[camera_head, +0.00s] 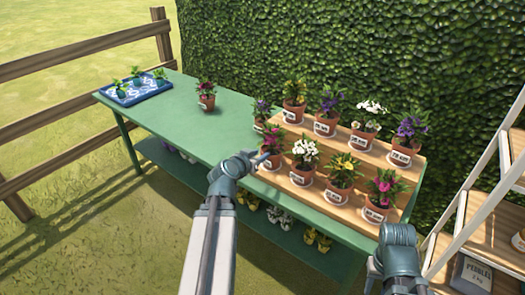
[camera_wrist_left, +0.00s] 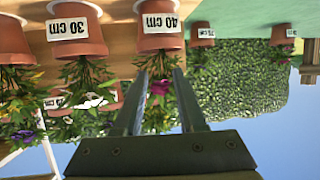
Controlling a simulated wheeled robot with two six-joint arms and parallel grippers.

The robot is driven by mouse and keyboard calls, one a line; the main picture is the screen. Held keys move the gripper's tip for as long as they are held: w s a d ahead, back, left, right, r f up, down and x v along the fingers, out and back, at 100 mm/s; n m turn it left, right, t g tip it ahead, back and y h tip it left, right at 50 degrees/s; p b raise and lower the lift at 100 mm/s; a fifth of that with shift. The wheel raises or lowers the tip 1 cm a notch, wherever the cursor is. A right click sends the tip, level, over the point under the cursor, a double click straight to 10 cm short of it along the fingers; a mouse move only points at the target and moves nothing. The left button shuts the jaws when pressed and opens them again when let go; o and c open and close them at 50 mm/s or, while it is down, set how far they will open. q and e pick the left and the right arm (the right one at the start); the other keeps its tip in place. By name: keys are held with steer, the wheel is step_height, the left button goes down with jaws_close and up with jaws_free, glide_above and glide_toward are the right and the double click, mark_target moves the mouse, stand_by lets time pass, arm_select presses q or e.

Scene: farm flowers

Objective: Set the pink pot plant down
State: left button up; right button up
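A pink-flowered plant in a terracotta pot (camera_head: 273,160) stands upright at the front left of the wooden display board (camera_head: 345,199). In the left wrist view, which is upside down, its pot (camera_wrist_left: 158,30) carries a "40 cm" label. My left gripper (camera_head: 262,160) is beside this plant at the board's left end. In the wrist view its fingers (camera_wrist_left: 159,75) are apart, with the pink bloom showing between their tips; the pot lies beyond them and I see no grip on it. My right arm is at the bottom right; its fingers are not clear.
Several other potted flowers stand on the board, including white ones (camera_head: 305,152) close by. A lone potted plant (camera_head: 206,97) and a blue tray (camera_head: 130,95) are on the green table (camera_head: 180,120). The table's middle is clear. A shelf ladder (camera_head: 470,235) is at right.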

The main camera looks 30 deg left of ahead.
stand_by(0.3)
arm_select(q)
steer(key=d+f+m+g+h, duration=0.1)
steer(key=d+f+g, duration=0.1)
steer(key=d, duration=0.5)
steer(key=s+d+f+m+g+h, duration=0.1)
steer(key=d+f+g+h, duration=0.1)
steer(key=d, duration=0.6)
steer(key=d+f+m+g+h, duration=0.2)
steer(key=d+f, duration=0.2)
steer(key=d, duration=0.3)
steer(key=shift+s+d+f, duration=0.1)
steer(key=shift+s+d, duration=0.05)
steer(key=shift+d, duration=0.05)
steer(key=s+d+f+g+y, duration=0.2)
steer(key=s+d+g, duration=0.2)
steer(key=s+d, duration=0.2)
steer(key=s+d+f+m+g+y, duration=0.1)
steer(key=s+d+f+g+y, duration=0.1)
steer(key=s+d, duration=0.5)
steer(key=shift+s+d+f+g+y, duration=0.25)
steer(key=shift+s+f+g+y, duration=0.25)
steer(key=shift+s+g, duration=0.55)
step_height(320, 180, up, 11)
steer(key=p, duration=1.1)
steer(key=shift+r+p, duration=0.2)
steer(key=shift+p, duration=0.1)
